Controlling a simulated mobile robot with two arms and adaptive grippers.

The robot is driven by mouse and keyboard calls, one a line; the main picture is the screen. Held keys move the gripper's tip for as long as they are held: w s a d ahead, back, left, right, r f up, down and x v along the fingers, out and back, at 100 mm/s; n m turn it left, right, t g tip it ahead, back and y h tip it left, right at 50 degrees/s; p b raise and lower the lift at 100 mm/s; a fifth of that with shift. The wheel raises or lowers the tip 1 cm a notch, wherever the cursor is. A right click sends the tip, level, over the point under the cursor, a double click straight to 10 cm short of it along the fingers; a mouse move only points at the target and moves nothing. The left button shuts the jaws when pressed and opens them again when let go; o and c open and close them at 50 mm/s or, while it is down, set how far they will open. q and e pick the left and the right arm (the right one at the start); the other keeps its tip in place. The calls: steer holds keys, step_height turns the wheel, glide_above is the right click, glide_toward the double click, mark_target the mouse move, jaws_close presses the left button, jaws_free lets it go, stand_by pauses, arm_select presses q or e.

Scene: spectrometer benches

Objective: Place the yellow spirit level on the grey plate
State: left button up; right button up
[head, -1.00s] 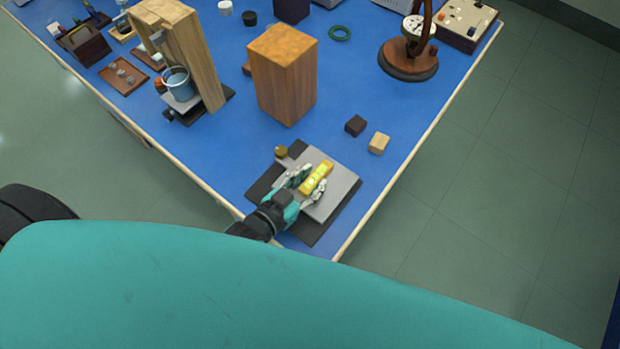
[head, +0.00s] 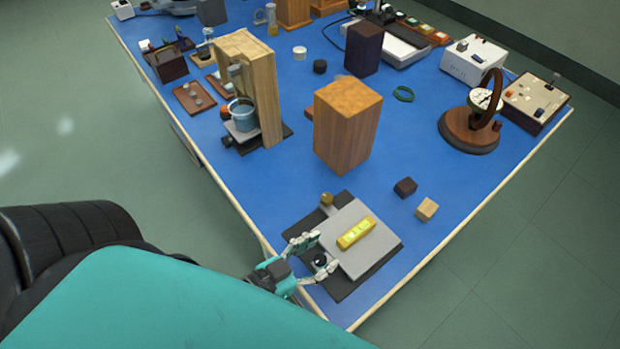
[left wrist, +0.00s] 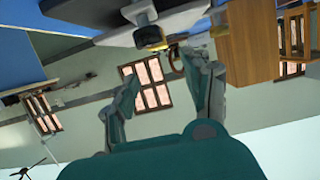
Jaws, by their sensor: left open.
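The yellow spirit level (head: 356,232) lies flat on the grey plate (head: 372,257), near its middle. The plate sits on a dark base (head: 345,289) at the near corner of the blue bench, with a brass knob (head: 327,199) at its far left corner. My left gripper (head: 326,251) is open and empty at the near left edge of the plate, apart from the level. In the left wrist view its two fingers (left wrist: 152,88) are spread with nothing between them. My right gripper is not in view.
A tall wooden block (head: 345,130) stands beyond the plate. A dark cube (head: 405,187) and a pale cube (head: 426,209) lie right of it. A wooden stand (head: 262,85) with a blue bucket (head: 240,117) is at left. The bench edge (head: 430,249) is close at right.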

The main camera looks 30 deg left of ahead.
arm_select(q)
steer(key=shift+v, duration=1.05)
stand_by(0.5)
